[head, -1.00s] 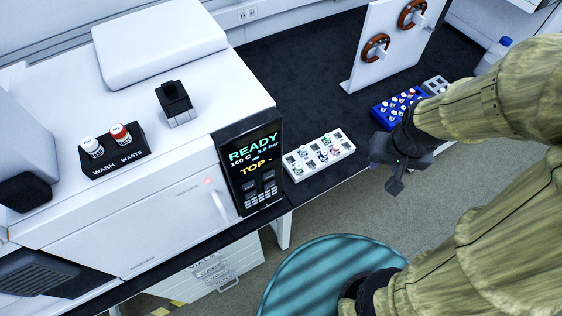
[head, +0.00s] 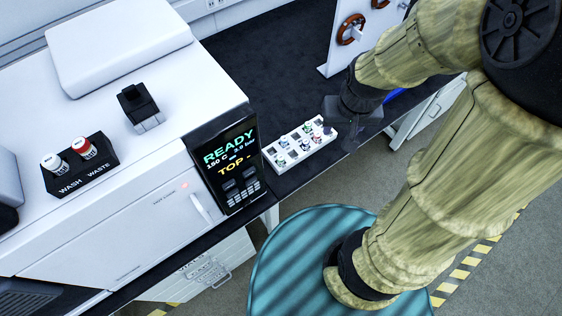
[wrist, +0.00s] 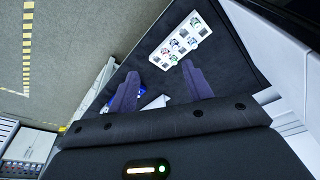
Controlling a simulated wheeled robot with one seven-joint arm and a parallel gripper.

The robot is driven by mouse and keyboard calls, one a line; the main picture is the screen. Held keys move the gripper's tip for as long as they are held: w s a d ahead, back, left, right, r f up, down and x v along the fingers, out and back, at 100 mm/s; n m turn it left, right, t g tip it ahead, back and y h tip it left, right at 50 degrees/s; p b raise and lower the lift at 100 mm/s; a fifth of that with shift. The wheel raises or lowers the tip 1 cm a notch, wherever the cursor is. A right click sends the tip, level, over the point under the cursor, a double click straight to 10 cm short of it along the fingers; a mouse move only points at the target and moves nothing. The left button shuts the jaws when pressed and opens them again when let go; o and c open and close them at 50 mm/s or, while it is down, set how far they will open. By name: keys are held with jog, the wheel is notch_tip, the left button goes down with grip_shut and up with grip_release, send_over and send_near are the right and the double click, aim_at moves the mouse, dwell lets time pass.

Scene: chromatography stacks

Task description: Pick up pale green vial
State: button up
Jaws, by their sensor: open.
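A white rack (head: 270,152) stands on the dark bench beside the instrument and holds several small capped vials; it also shows in the wrist view (wrist: 162,64), beyond my fingers. A greenish vial (head: 281,161) sits near the rack's front edge. The vials are too small to tell for certain which is the pale green one. My gripper (wrist: 160,85) is open and empty, its two dark purple fingers apart and clear of the vials in the wrist view. In the head view my gripper is at the right end of the rack, partly hidden by my arm.
The white instrument (head: 105,195) with its READY screen (head: 230,160) stands close left of the rack. A panel with brown rings (head: 340,45) stands behind. A blue rack (head: 394,95) is mostly hidden by my arm. Dark bench top (head: 265,70) behind the white rack is clear.

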jog(key=w+a+f+m+g+b, duration=0.2)
jog(key=w+a+f+b, duration=1)
jog(key=f, duration=0.4)
jog(key=shift+w+a+g+b, duration=0.35)
jog(key=shift+a+b, duration=0.25)
jog(key=shift+a, duration=0.5)
send_over(281, 157)
jog(key=f, duration=1.2)
jog(key=shift+w+a+f, duration=0.1)
jog(key=shift+w+a, duration=0.2)
jog(key=shift+a, duration=0.1)
jog(key=f, duration=0.5)
jog(key=shift+s+d+f, duration=0.1)
jog(key=shift+s+d, duration=0.2)
jog(key=shift+d, duration=0.05)
